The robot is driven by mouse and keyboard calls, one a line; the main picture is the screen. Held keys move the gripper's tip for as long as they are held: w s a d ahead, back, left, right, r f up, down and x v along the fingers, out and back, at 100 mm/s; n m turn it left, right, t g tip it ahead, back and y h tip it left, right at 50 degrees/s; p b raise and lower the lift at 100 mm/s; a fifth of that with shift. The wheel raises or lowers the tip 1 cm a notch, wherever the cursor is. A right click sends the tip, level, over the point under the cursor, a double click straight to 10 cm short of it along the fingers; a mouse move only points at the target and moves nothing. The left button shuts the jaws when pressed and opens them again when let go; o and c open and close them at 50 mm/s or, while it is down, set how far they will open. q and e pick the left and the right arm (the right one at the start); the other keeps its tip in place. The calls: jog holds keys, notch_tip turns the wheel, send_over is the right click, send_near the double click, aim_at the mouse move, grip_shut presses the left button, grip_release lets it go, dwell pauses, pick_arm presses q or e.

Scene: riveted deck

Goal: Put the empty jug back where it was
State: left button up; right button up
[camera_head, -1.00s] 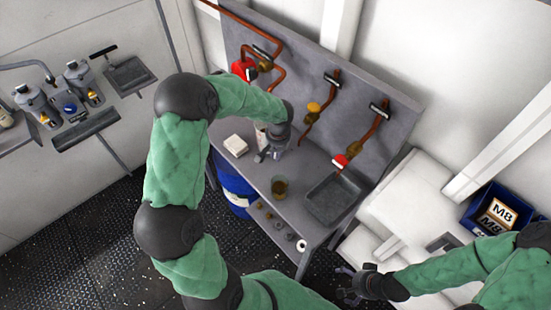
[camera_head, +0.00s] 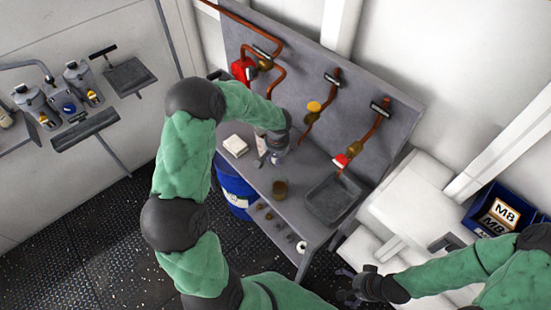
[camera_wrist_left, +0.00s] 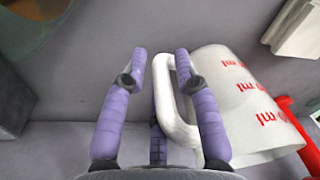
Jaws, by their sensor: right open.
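The jug (camera_wrist_left: 240,105) is clear-white with red "ml" markings and a white loop handle (camera_wrist_left: 168,105). In the left wrist view my left gripper (camera_wrist_left: 161,58) is open, its purple fingers apart. The handle lies between them, close to the right finger, which overlaps the jug. In the head view the jug (camera_head: 261,143) is mostly hidden behind my left gripper (camera_head: 272,159), low over the grey bench (camera_head: 250,178). My right gripper (camera_head: 347,284) is open and empty, low at the bottom right, away from the bench.
Copper pipes with valves (camera_head: 313,107) rise on the back panel. A blue drum (camera_head: 233,187) stands below the bench's left side.

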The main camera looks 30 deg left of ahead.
pick_arm(q)
jog(key=shift+r, duration=0.1)
jog(key=shift+r, duration=0.1)
notch_tip(320, 180, up, 12)
jog(key=d+p, duration=0.1)
jog(key=p, duration=0.1)
jog(key=shift+s, duration=0.45)
dwell(0.5)
